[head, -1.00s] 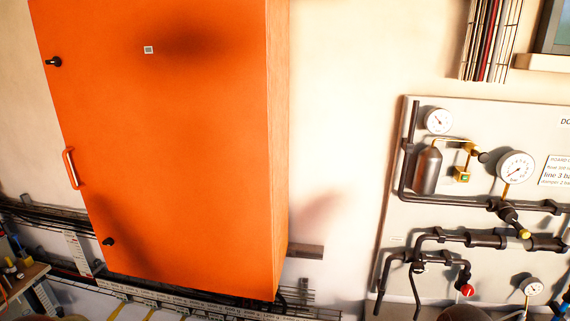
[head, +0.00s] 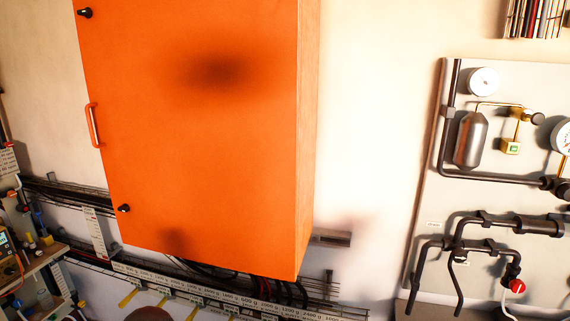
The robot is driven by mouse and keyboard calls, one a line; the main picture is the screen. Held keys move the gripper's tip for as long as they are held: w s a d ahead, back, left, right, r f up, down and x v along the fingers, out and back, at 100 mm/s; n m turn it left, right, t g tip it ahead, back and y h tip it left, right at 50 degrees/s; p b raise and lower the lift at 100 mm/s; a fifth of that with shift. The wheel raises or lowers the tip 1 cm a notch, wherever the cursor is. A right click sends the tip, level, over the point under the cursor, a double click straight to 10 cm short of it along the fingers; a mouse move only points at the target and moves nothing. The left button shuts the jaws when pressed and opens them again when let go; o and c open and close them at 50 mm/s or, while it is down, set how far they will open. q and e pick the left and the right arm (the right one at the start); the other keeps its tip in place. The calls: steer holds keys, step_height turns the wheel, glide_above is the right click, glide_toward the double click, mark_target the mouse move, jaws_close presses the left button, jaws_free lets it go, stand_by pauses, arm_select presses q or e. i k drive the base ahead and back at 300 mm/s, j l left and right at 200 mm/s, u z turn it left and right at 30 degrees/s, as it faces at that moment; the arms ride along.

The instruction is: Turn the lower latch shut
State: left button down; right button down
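The lower latch (head: 123,208) is a small black knob near the bottom left corner of the orange cabinet door (head: 210,150). The upper latch (head: 85,13) is a similar black knob near the door's top left. The door looks closed against the cabinet. Neither gripper shows in the head view. Only blurred dark shadows fall on the door.
A panel with gauges, dark pipes and a red-handled valve (head: 517,286) is on the right wall. A workbench (head: 35,275) with small items is at lower left. A labelled rail (head: 190,297) and cables run below the cabinet.

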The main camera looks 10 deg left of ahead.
mark_target(126, 208)
steer(key=u, duration=1.35)
